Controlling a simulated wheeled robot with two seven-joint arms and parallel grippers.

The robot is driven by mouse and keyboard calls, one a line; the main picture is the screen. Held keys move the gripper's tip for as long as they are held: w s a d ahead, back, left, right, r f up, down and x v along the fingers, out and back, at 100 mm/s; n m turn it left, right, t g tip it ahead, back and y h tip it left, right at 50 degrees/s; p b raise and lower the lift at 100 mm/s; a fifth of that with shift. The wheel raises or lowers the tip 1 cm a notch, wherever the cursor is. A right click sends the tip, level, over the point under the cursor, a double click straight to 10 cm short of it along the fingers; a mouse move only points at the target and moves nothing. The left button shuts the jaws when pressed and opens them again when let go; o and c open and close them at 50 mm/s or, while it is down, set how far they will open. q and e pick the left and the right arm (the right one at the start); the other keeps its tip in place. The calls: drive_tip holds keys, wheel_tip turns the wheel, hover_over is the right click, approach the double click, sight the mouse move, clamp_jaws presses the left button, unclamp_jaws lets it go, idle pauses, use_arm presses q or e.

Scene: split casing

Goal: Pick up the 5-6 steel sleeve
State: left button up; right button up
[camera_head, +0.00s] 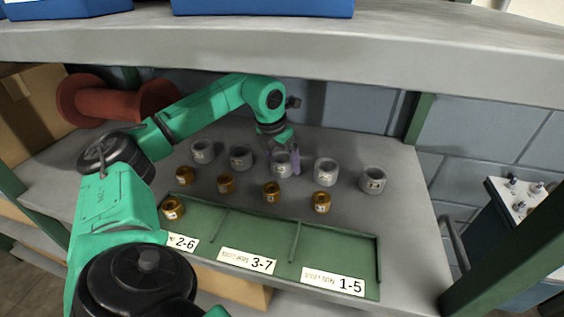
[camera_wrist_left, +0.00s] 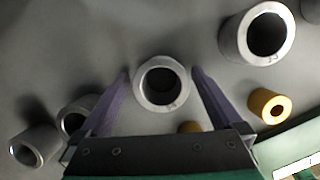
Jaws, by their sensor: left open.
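Several grey steel sleeves stand in a row on the shelf. My left gripper (camera_head: 285,164) is over the middle grey sleeve (camera_head: 281,170), pointing down. In the left wrist view, that sleeve (camera_wrist_left: 162,101) sits between the two purple fingers of the open left gripper (camera_wrist_left: 161,76), with a gap on each side. The marks on the sleeves are too small to read, so I cannot tell which is 5-6. Other grey sleeves stand to the left (camera_head: 240,157) and to the right (camera_head: 326,171). My right gripper is not in view.
Several brass bushings (camera_head: 226,184) stand in front of the sleeves; another brass bushing (camera_head: 172,208) is at the left of the green tray (camera_head: 378,262), labelled 2-6, 3-7 and 1-5. A red spool (camera_head: 80,100) lies back left. An upper shelf (camera_head: 400,45) hangs above.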

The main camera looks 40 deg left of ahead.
use_arm(q)
drive_tip(key=shift+s+d, duration=0.1)
drive_tip(key=c, duration=1.5)
drive_tip(key=shift+r, duration=0.1)
clamp_jaws()
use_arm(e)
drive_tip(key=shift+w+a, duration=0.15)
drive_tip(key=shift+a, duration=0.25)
